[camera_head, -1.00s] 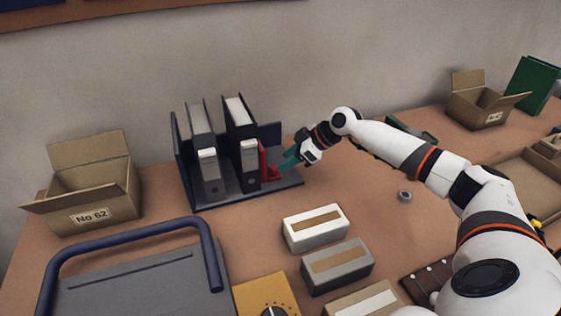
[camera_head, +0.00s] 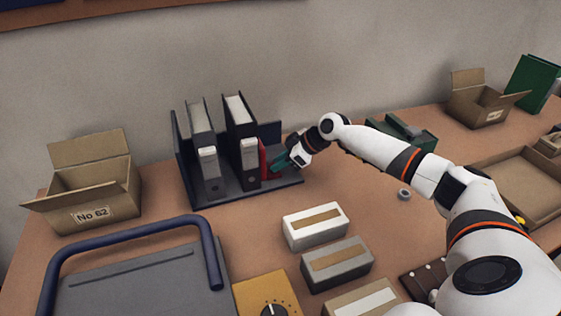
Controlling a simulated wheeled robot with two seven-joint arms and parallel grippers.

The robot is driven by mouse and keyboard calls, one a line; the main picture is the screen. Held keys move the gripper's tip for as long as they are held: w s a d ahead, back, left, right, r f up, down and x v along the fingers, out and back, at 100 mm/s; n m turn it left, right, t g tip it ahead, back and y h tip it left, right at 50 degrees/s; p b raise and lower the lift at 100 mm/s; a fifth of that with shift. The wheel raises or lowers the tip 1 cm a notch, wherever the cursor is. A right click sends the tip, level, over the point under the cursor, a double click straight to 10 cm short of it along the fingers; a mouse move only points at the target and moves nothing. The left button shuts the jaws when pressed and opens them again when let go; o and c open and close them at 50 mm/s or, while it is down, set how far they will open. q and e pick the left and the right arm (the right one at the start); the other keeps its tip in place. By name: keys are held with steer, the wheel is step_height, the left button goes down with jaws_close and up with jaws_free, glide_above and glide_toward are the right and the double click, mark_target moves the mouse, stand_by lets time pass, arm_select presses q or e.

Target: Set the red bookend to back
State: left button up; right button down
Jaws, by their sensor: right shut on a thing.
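The red bookend (camera_head: 264,161) stands in the dark rack (camera_head: 206,202), close against the right side of the right-hand black binder (camera_head: 242,140). A second binder (camera_head: 204,150) stands to its left with a gap between them. My right gripper (camera_head: 279,164) reaches in from the right, its green fingers shut on the bookend's low right part, which they partly hide. My left gripper is not in view.
An open cardboard box (camera_head: 95,205) marked No 62 stands left of the rack. White and grey boxes (camera_head: 316,227) lie in front. A dark case (camera_head: 405,134) and another carton (camera_head: 480,105) stand right. A small grey ring (camera_head: 404,194) lies on the table.

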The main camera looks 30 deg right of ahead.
steer(key=d+b, duration=0.1)
steer(key=d, duration=0.1)
steer(key=s+d+b, duration=0.1)
steer(key=d, duration=0.1)
steer(key=shift+d+f, duration=0.15)
steer(key=shift+d, duration=0.1)
steer(key=shift+s+d, duration=0.1)
steer(key=shift+d, duration=0.25)
steer(key=shift+r, duration=0.2)
steer(key=c, duration=1.2)
jaws_free()
steer(key=shift+d, duration=0.15)
steer(key=shift+o, duration=0.2)
steer(key=shift+s, duration=0.1)
steer(key=b+v, duration=0.1)
steer(key=v, duration=1.1)
